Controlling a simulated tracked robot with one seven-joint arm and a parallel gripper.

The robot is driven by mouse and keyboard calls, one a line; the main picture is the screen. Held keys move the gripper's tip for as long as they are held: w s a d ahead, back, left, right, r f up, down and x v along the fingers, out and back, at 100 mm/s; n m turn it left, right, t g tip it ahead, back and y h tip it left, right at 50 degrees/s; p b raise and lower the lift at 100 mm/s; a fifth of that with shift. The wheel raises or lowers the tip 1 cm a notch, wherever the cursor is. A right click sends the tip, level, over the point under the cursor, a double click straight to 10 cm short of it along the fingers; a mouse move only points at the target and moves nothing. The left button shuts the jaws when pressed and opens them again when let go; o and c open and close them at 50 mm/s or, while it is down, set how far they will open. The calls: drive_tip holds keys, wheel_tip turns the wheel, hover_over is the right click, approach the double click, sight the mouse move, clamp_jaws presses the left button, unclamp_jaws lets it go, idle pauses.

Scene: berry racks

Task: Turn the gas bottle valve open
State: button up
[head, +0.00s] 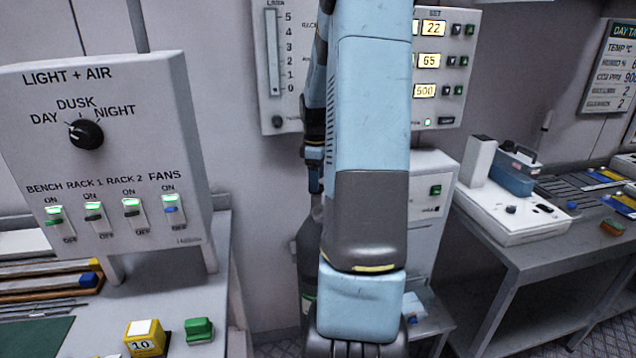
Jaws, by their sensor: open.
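The gas bottle (306,246) is a grey cylinder standing on the floor against the back wall, behind my arm. Its rounded shoulder and part of a green-marked side show at the left of the arm. Its valve is mostly hidden by my arm and cannot be made out clearly. My gripper (315,182) points down just above the bottle's top, half hidden behind my own blue upper arm. It is open, with nothing seen between its fingers. I cannot tell whether it touches the valve.
A light and air panel (130,240) with a dial and switches stands left, above a bench with a yellow block (146,340) and a green block (199,330). A wall gauge (273,60) and a white cabinet (433,165) flank the arm. A grey bench (530,245) stands right.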

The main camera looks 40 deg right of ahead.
drive_tip(key=shift+f, duration=1)
drive_tip(key=shift+c, duration=0.3)
drive_tip(key=c, duration=0.9)
drive_tip(key=shift+s+d, duration=0.1)
drive_tip(key=shift+d, duration=0.15)
drive_tip(key=shift+c, duration=0.3)
drive_tip(key=shift+a, duration=0.2)
